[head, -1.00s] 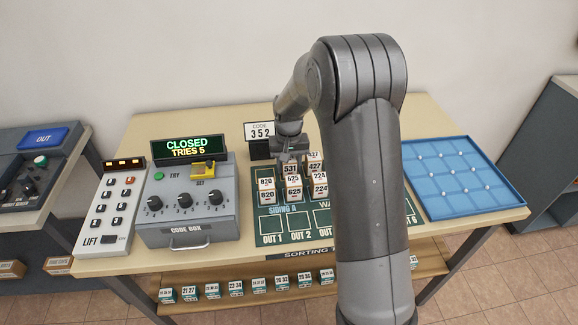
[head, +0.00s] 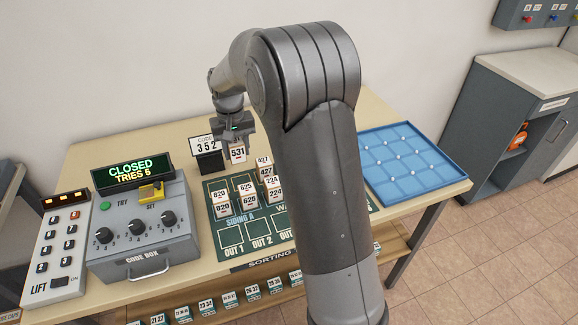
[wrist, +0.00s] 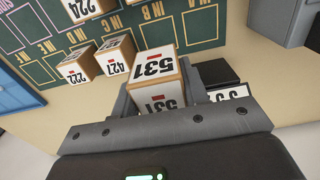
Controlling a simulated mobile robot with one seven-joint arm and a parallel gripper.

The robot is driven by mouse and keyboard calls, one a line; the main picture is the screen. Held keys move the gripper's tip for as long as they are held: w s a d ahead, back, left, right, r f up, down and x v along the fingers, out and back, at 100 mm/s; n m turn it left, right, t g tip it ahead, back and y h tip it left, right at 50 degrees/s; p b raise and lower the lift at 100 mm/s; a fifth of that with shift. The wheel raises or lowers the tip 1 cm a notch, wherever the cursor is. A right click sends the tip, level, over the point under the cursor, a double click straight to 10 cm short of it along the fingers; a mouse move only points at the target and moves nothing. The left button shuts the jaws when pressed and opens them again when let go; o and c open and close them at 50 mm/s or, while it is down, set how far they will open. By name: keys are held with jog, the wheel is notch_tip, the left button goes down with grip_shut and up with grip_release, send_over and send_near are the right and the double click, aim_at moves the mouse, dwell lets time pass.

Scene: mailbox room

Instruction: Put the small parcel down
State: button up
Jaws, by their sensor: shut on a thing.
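The small parcel, a white-and-brown box marked 531 (head: 237,154), is between the fingers of my gripper (head: 236,142), beyond the back of the green mat (head: 230,236). It looks raised, apart from the other parcels. In the wrist view the parcel (wrist: 157,68) fills the space between the jaws of my gripper (wrist: 155,98), which are shut on it. Its underside is hidden, so its exact height over the table cannot be told.
Several other parcels, such as 427 (head: 265,171) and 224 (head: 275,191), stand on the mat. A code card 352 (head: 206,144) stands just left of my gripper. A code box (head: 145,235) is at left, a blue tray (head: 410,165) at right. My arm hides the mat's right part.

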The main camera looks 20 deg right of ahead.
jog(key=s+d, duration=0.3)
jog(key=d, duration=0.8)
jog(key=s+d, duration=0.3)
jog(key=d, duration=0.8)
jog(key=s+d+r, duration=0.1)
jog(key=s+d, duration=1.1)
jog(key=d, duration=0.2)
jog(key=w+a+f, duration=0.2)
jog(key=w, duration=0.1)
jog(key=w+a+f, duration=0.2)
jog(key=w, duration=0.1)
jog(key=w+a+f, duration=0.2)
jog(key=w, duration=0.1)
jog(key=shift+f, duration=2.35)
jog(key=shift+f, duration=0.15)
jog(key=o, duration=1)
